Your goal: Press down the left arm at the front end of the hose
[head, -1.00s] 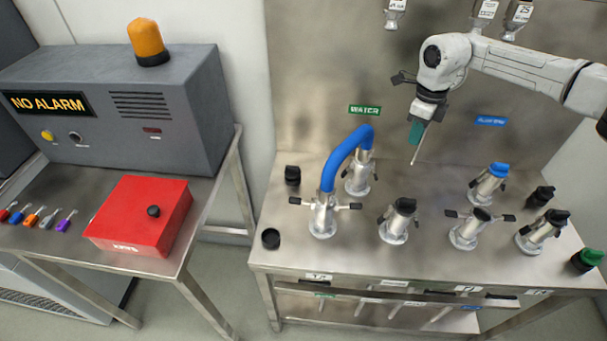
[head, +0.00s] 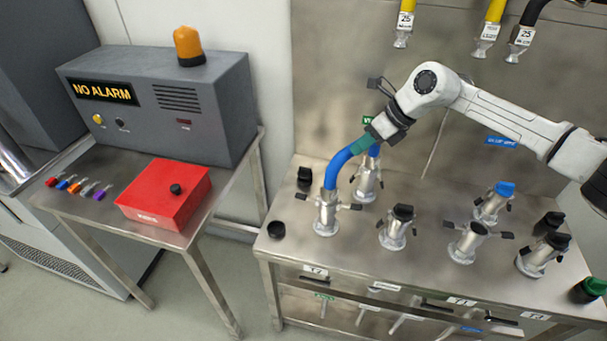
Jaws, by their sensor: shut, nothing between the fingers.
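The blue hose (head: 339,167) arches between a front steel coupling (head: 325,216) and a rear coupling (head: 366,183). The front coupling has a dark-tipped left arm (head: 303,196) and a right arm (head: 351,206), both sticking out sideways. My gripper (head: 358,145) is shut and empty, its teal fingers pointing down and left. It overlaps the top of the hose in the picture and hides part of it. I cannot tell whether it touches the hose. It is above and to the right of the left arm, apart from it.
Several other couplings stand on the steel bench, including a black-capped one (head: 397,228) and a blue-capped one (head: 493,202). A black cap (head: 276,230) lies at the left front. A red box (head: 163,193) and an alarm cabinet (head: 165,105) are on the left table.

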